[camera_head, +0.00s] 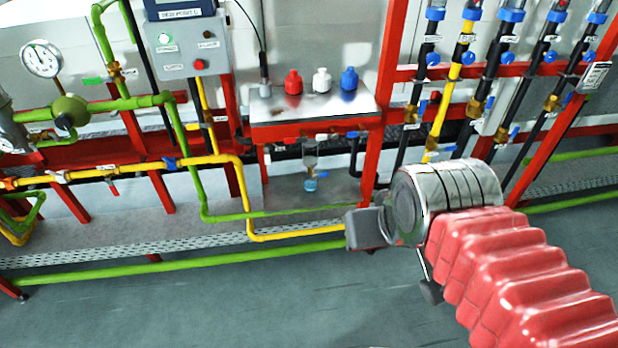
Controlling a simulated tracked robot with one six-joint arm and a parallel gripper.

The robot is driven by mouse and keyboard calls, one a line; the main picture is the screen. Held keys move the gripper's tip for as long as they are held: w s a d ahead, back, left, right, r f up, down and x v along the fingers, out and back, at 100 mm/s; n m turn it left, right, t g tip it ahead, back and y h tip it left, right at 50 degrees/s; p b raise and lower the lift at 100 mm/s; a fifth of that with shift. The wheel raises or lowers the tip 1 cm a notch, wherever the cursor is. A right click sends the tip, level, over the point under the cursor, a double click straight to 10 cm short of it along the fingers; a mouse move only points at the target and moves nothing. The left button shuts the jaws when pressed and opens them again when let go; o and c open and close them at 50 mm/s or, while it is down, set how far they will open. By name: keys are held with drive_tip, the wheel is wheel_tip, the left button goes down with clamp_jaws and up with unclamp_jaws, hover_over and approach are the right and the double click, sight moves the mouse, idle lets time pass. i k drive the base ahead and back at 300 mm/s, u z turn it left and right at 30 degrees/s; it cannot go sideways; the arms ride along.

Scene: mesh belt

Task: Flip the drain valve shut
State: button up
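A small fitting with a blue lower end (310,184) hangs under the metal-topped red box, above the floor. A valve with a red lever (112,186) sits on the yellow pipe at the left, its lever hanging below the pipe. No readable label shows which of these is the drain valve. My gripper (366,228) is a dark grey block at the end of my silver wrist and red-sleeved arm. It appears to the right of and below the hanging fitting, apart from both valves in the picture. Its fingertips cannot be made out, and nothing is visibly held.
Red, white and blue caps stand on the metal-topped box (270,104). A grey control box (184,45) and a gauge (42,59) are at the upper left. Vertical hoses with blue fittings line the right. Low green and yellow pipes cross ahead; the grey floor (230,305) in front is clear.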

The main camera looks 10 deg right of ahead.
sight(322, 175)
drive_tip(key=u, duration=1)
drive_tip(key=i, duration=1)
drive_tip(key=u, duration=0.05)
